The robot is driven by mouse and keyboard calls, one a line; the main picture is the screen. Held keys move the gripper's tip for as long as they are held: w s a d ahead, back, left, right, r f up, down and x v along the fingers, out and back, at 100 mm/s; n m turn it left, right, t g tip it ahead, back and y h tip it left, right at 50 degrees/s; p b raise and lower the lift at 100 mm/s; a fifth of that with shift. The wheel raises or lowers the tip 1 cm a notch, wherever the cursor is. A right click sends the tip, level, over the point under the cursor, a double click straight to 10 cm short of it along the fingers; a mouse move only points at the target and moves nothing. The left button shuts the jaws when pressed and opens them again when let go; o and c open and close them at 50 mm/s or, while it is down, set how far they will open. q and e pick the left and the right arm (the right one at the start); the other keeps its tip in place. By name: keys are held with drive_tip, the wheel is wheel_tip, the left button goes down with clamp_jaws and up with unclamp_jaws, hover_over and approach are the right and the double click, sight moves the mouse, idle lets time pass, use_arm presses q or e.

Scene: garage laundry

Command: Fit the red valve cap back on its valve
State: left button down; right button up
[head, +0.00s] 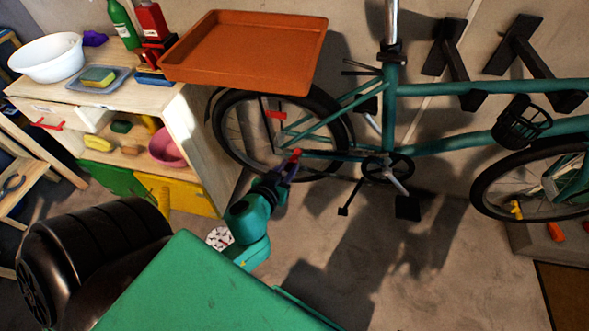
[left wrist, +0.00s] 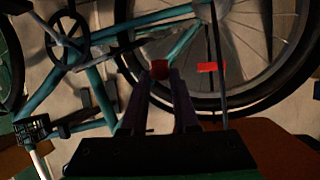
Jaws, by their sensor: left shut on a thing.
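My left gripper (head: 292,165) is in front of the lower part of the bicycle's left wheel (head: 335,112). It is shut on a small red cap (head: 297,152), held at the fingertips. In the left wrist view the red cap (left wrist: 159,68) sits between the ends of the two dark fingers (left wrist: 168,88), with the wheel (left wrist: 262,70) beyond. The cap looks close to the wheel and frame, but I cannot tell whether it touches anything. I cannot make out the valve. My right gripper is not in view.
The teal bicycle frame (head: 440,88) hangs at the wall. An orange tray (head: 245,50) sits above the left wheel. A wooden cabinet (head: 205,130) with a white bowl (head: 48,57) stands at left. A red reflector (head: 276,115) is on the wheel. Floor below is open.

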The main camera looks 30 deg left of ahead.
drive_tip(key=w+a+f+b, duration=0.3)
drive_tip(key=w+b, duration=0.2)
drive_tip(key=b, duration=0.6)
use_arm(q)
drive_tip(key=a+f+n+y+b, duration=0.1)
drive_tip(key=a+f+b, duration=0.3)
drive_tip(key=f, duration=0.9)
drive_tip(key=a+f+n+y+b, duration=0.1)
drive_tip(key=a+f+b, duration=0.4)
drive_tip(key=f, duration=0.8)
drive_tip(key=shift+w+y, duration=0.15)
drive_tip(key=shift+y, duration=0.15)
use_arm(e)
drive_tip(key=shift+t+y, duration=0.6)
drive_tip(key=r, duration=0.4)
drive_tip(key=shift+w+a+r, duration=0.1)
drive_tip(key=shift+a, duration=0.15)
